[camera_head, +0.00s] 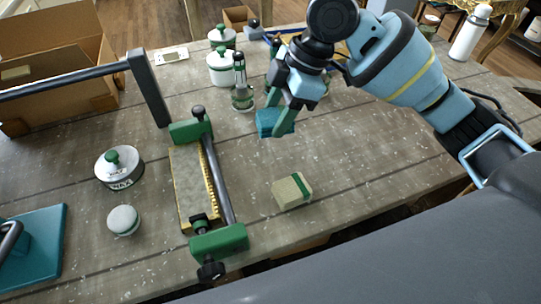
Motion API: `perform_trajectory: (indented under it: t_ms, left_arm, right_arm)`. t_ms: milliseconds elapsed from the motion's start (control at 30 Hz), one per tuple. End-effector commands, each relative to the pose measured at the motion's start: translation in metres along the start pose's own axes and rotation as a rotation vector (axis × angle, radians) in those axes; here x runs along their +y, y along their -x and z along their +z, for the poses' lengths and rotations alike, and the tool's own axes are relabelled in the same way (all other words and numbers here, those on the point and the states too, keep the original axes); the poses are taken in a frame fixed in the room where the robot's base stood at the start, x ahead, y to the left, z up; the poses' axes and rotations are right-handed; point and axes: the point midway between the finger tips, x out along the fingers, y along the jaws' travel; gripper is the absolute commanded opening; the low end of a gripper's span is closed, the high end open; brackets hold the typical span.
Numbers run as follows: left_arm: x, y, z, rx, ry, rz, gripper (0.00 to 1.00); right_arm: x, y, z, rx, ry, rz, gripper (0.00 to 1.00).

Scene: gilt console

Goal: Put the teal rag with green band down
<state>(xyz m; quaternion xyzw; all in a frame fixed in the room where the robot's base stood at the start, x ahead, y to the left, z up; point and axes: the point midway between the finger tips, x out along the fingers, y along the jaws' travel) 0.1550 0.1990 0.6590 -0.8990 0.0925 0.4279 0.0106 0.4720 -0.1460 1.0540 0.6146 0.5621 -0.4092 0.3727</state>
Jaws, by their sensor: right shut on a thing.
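The teal rag with green band (265,122) is a small folded teal block at the middle of the table in the head view. My right gripper (282,118) comes down over it from above and is shut on it. The fingers hide part of the rag, including most of its band. I cannot tell whether the rag touches the table or is held just above it. My left gripper is not in view.
A green-and-grey clamp fixture (225,185) stands left of the rag. A beige block with green band (292,191) lies in front. A green-knobbed tin (119,168), a round pad (123,220) and a glass bottle (242,95) stand nearby. The table right of the rag is clear.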

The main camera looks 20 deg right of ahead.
Motion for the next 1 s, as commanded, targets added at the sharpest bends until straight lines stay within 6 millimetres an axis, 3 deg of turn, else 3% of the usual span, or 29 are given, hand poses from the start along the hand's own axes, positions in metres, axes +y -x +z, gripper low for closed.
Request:
perform_trajectory:
  t_ms: [133,367,733,1000]
  left_arm:
    - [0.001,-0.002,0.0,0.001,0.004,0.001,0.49]
    - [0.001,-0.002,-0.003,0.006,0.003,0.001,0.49]
    - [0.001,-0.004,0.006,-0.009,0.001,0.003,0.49]
    - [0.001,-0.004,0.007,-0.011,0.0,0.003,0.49]
  right_arm:
    - [0.0,0.002,-0.006,-0.001,0.096,-0.04,0.32]
    - [-0.001,0.003,-0.007,-0.001,0.118,-0.049,0.32]
    - [-0.001,-0.04,0.012,-0.003,0.114,-0.049,0.32]
    - [-0.001,-0.048,0.015,-0.002,0.116,-0.047,0.32]
